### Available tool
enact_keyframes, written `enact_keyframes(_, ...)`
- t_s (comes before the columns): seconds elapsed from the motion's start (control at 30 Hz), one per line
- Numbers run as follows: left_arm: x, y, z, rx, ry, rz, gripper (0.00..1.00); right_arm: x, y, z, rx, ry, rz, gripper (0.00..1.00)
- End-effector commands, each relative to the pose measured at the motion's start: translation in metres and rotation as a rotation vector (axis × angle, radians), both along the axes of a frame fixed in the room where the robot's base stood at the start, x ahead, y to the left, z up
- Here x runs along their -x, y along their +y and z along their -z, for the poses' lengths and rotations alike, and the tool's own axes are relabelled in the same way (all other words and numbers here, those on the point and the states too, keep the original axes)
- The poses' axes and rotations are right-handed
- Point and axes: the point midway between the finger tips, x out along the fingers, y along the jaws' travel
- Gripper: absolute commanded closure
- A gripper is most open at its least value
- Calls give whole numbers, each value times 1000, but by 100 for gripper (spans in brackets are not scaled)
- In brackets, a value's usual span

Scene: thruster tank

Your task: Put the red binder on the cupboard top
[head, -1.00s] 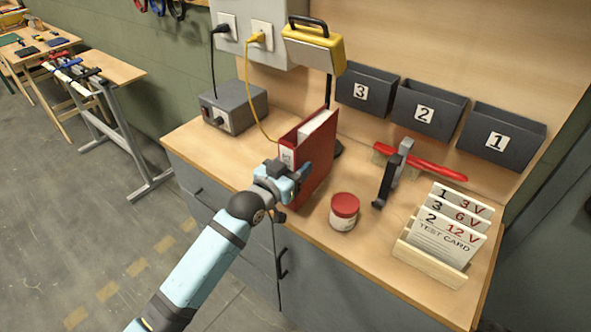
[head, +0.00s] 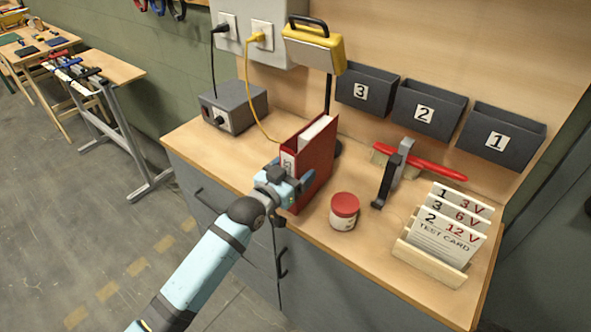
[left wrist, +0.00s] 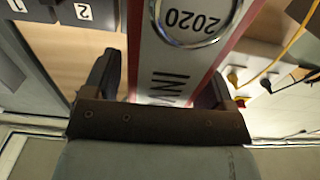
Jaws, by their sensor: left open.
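The red binder (head: 318,165) stands upright on the wooden cupboard top (head: 283,228), with white paper showing at its top. My left gripper (head: 291,184) is at the binder's near spine side, low down. In the left wrist view the binder's pale spine (left wrist: 172,70), marked 2020, lies between the two open dark fingers (left wrist: 160,85). The fingers are on either side of the spine; I cannot tell whether either touches it. My right gripper is not in view.
A dark clamp-like stand (head: 391,175) and a test card rack (head: 437,255) are further right. Numbered bins (head: 425,112) hang behind.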

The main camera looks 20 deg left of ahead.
Motion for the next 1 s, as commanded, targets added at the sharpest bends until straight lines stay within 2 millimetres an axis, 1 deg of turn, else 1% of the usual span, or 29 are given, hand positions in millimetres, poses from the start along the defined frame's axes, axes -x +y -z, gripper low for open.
enact_keyframes(0.07,12,4,3,-1,4,0,22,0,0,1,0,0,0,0)
enact_keyframes(0.4,80,28,2,-2,2,0,22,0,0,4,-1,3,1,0)
enact_keyframes(0.5,94,34,2,-2,2,0,22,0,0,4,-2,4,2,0)
enact_keyframes(0.6,103,37,2,-2,2,-1,22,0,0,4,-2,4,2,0)
enact_keyframes(0.67,109,38,6,-3,12,-2,22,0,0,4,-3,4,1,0)
enact_keyframes(0.73,120,37,25,-9,56,-8,22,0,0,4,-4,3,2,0)
enact_keyframes(0.77,128,35,38,-16,88,-12,22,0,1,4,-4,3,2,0)
enact_keyframes(0.8,141,33,60,-26,141,-19,22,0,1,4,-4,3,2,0)
enact_keyframes(0.87,166,30,97,-45,232,-30,22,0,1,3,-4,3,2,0)
enact_keyframes(0.9,185,27,120,-59,293,-37,22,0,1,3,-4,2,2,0)
enact_keyframes(0.97,214,24,153,-80,382,-45,22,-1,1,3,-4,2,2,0)
enact_keyframes(1.0,232,22,170,-94,433,-50,22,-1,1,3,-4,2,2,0)
